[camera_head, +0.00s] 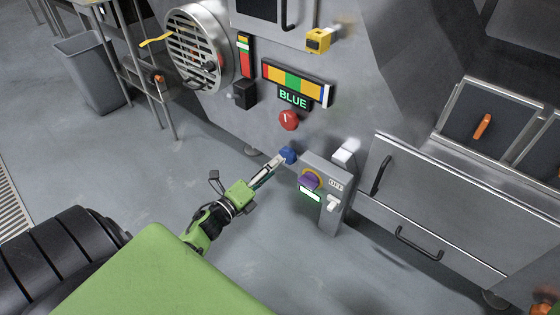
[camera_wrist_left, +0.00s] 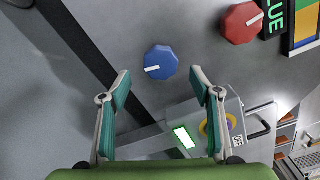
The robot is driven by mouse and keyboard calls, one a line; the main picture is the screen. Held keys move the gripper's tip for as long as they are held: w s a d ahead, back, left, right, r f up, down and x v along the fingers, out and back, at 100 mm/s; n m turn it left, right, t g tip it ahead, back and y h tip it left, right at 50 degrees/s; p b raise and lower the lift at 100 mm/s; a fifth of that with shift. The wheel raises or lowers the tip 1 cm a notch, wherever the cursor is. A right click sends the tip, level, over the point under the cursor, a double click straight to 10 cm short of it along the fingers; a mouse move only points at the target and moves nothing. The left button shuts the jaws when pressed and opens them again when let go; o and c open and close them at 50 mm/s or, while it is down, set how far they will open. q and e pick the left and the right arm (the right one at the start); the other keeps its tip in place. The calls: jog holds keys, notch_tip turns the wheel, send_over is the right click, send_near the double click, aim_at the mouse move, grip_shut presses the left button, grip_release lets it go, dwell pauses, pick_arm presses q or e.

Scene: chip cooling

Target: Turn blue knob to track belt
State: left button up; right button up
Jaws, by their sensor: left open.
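The blue knob (camera_head: 288,154) is on the grey machine's front, below the red knob (camera_head: 288,120). In the left wrist view the blue knob (camera_wrist_left: 160,62) has a white line pointing left. My left gripper (camera_head: 276,163) reaches up to the blue knob from the lower left. In the left wrist view its two teal-padded fingers (camera_wrist_left: 159,74) are open, one on each side of the knob, with gaps visible; whether they touch it cannot be told. A display reading BLUE (camera_head: 293,99) sits under a coloured bar panel (camera_head: 300,82). My right gripper is not in view.
A grey control box (camera_head: 330,205) with a purple knob (camera_head: 309,181), a lit green display and an OFF label stands right of the blue knob. A round vent (camera_head: 200,47) is at upper left. A grey bin (camera_head: 90,72) stands far left. The floor between is clear.

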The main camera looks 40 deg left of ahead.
pick_arm(q)
jog(key=s, duration=0.6)
jog(key=shift+s+a, duration=0.15)
jog(key=shift+a, duration=0.1)
